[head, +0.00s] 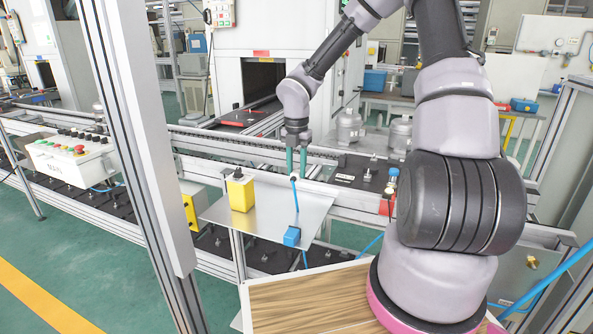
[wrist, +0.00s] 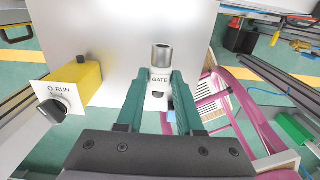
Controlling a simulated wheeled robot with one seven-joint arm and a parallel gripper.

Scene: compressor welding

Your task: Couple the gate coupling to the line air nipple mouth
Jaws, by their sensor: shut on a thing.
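My gripper (head: 296,170) has green fingers and points down above the grey metal plate (head: 268,212) in the head view. It is shut on the gate coupling (wrist: 160,80), a white body labelled GATE with a metal ring end, in the wrist view. The ring end points away from the gripper's palm. In the head view a blue hose (head: 296,198) hangs from the held coupling towards a blue block (head: 291,237) at the plate's front edge. A small red block with a blue-topped fitting (head: 390,188) sits on the rail to the right; I cannot tell whether it bears the line air nipple mouth.
A yellow switch box (head: 241,194) stands on the plate, left of my gripper; its RUN knob (wrist: 57,105) shows in the wrist view. The conveyor rail runs behind the plate. A white button panel (head: 75,160) is at left. A wooden-topped surface (head: 310,298) is in front.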

